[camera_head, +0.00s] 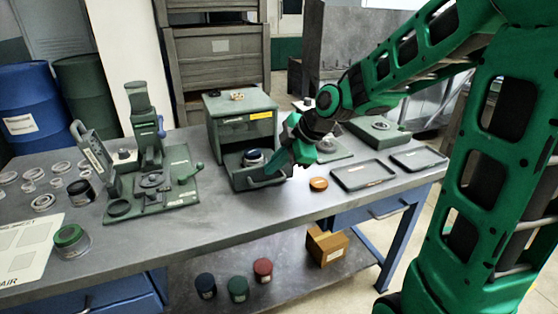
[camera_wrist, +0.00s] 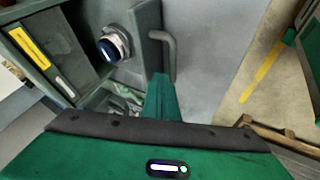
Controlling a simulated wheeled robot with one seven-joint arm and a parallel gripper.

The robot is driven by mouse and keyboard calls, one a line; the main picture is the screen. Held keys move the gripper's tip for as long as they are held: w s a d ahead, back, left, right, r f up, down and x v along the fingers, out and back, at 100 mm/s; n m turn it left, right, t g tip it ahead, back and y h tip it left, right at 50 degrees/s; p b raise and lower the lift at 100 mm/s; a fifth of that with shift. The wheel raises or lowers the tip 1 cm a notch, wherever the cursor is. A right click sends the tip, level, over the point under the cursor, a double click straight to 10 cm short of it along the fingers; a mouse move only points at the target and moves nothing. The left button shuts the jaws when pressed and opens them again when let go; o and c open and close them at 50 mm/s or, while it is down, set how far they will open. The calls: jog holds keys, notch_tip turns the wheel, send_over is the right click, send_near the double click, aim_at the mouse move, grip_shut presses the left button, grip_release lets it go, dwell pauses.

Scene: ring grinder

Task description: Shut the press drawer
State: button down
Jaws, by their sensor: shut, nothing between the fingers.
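The press (camera_head: 241,112) is a grey-green box with a yellow label, standing on the workbench. Its drawer (camera_head: 242,182) is pulled out at the front, and a round metal piece with a dark blue centre (camera_head: 253,158) sits inside. In the wrist view the drawer front (camera_wrist: 148,40) carries a bent grey handle (camera_wrist: 172,52). My gripper (camera_head: 287,163) is at the drawer's front right side. In the wrist view my gripper (camera_wrist: 160,82) is shut and empty, its tip close to the drawer front and handle. I cannot tell whether it touches them.
A green lever fixture (camera_head: 150,190) stands left of the press. Two dark trays (camera_head: 365,175) and an orange disc (camera_head: 318,184) lie to the right. Rings and a green-lidded jar (camera_head: 72,241) are at the left. The bench in front of the drawer is clear.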

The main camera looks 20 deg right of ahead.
jog(key=shift+x, duration=2.2)
jog(key=shift+a, duration=0.1)
